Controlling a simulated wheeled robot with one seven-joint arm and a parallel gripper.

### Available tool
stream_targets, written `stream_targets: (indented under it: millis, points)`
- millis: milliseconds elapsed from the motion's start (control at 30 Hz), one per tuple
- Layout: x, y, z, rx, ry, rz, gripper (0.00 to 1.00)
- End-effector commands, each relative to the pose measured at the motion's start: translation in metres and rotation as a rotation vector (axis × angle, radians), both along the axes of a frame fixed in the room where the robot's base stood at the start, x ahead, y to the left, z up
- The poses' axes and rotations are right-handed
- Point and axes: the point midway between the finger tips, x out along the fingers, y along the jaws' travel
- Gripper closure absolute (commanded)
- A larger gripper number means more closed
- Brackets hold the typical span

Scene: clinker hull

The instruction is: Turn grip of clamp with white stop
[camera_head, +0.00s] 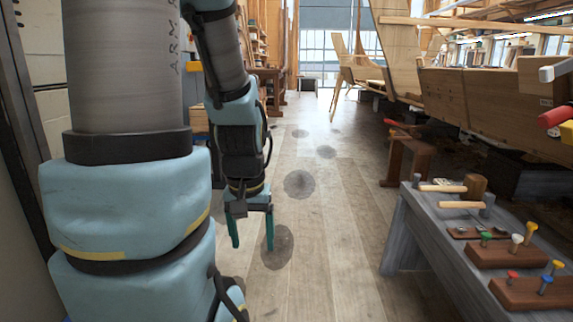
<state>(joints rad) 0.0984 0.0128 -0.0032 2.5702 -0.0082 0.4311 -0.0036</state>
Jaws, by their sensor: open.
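My gripper (252,243) hangs over the floor left of centre, its two teal fingers pointing down and spread apart with nothing between them. At the right picture edge, by the wooden hull (483,98), a pale white-ended part (550,74) sticks out above a red part (555,117) and a yellow part (567,132). These are cut off by the frame, and I cannot tell whether the white one is the clamp's stop. No clamp grip shows clearly. My gripper is far to the left of these parts.
A grey bench (416,226) stands at the lower right. It carries mallets (474,187) and wooden blocks (495,256) with coloured pegs, one white-topped (517,239). A brown stool (407,151) stands behind it.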

Motion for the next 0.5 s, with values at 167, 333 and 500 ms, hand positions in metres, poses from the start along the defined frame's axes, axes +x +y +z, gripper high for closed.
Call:
stream_targets:
  millis: [167,333,500]
  points:
    - [0.005,-0.002,0.05,0.0,-0.009,-0.007,0.23]
    - [0.006,-0.002,0.094,0.0,-0.01,-0.008,0.23]
    - [0.006,-0.003,0.148,0.0,-0.011,-0.008,0.23]
